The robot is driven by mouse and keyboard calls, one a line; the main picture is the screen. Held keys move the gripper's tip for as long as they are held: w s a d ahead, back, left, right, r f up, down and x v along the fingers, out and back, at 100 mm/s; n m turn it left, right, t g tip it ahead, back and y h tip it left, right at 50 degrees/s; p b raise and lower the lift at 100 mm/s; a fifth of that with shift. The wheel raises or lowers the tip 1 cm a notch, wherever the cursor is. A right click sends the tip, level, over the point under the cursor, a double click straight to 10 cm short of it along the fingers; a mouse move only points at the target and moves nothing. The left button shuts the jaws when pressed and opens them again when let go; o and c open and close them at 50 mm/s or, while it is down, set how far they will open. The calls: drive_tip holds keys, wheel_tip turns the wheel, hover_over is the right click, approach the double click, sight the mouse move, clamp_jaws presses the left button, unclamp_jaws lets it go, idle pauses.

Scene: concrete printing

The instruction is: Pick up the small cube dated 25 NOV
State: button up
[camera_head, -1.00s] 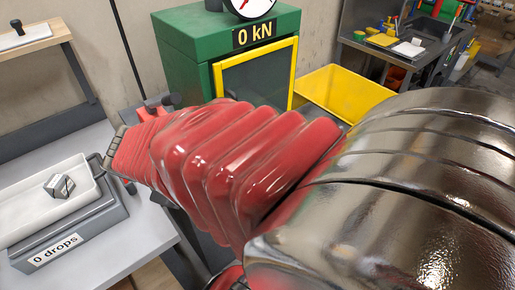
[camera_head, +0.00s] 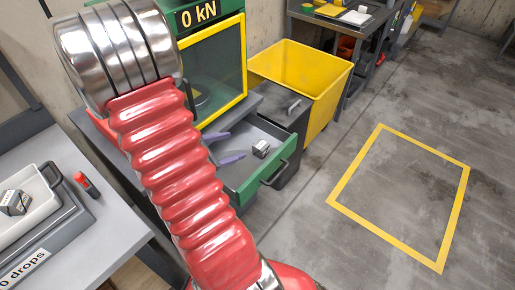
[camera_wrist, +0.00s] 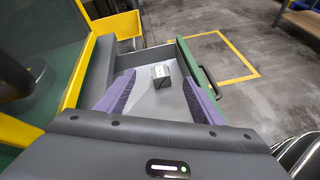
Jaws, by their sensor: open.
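A small grey cube with a pale marked top face (camera_head: 261,149) sits in an open drawer with a green front (camera_head: 264,180); its marking is too small to read. My gripper (camera_head: 237,146) is open over the drawer, its two purple fingers just left of the cube in the head view. In the wrist view, the cube (camera_wrist: 160,76) appears between and slightly beyond the fingertips of my gripper (camera_wrist: 158,86), untouched as far as I can tell. Another cube (camera_head: 14,203) lies in a white tray (camera_head: 42,208) at the far left.
A green press reading 0 kN (camera_head: 199,16) with a yellow-framed door stands behind the drawer. A yellow bin (camera_head: 325,82) is beyond it. A red marker-like object (camera_head: 86,185) lies on the grey left table. A yellow-outlined floor area (camera_head: 400,200) is clear.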

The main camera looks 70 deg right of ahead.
sight(258, 147)
drive_tip(key=s+d+f+n, duration=0.1)
drive_tip(key=f, duration=0.1)
drive_tip(key=d+f+n+h, duration=0.1)
drive_tip(key=d+f+n, duration=0.1)
drive_tip(key=f, duration=0.1)
drive_tip(key=s+d+f+n, duration=0.1)
drive_tip(key=f, duration=0.2)
drive_tip(key=shift+s+d+f+n+t, duration=0.15)
drive_tip(key=shift+s+d+n+t, duration=0.15)
drive_tip(key=shift+s+d+t, duration=0.1)
drive_tip(key=shift+x, duration=4.25)
drive_tip(key=shift+d, duration=0.1)
drive_tip(key=shift+x, duration=2.5)
drive_tip(key=shift+d, duration=0.1)
drive_tip(key=c, duration=1.4)
drive_tip(key=shift+o, duration=0.2)
drive_tip(key=shift+r, duration=0.25)
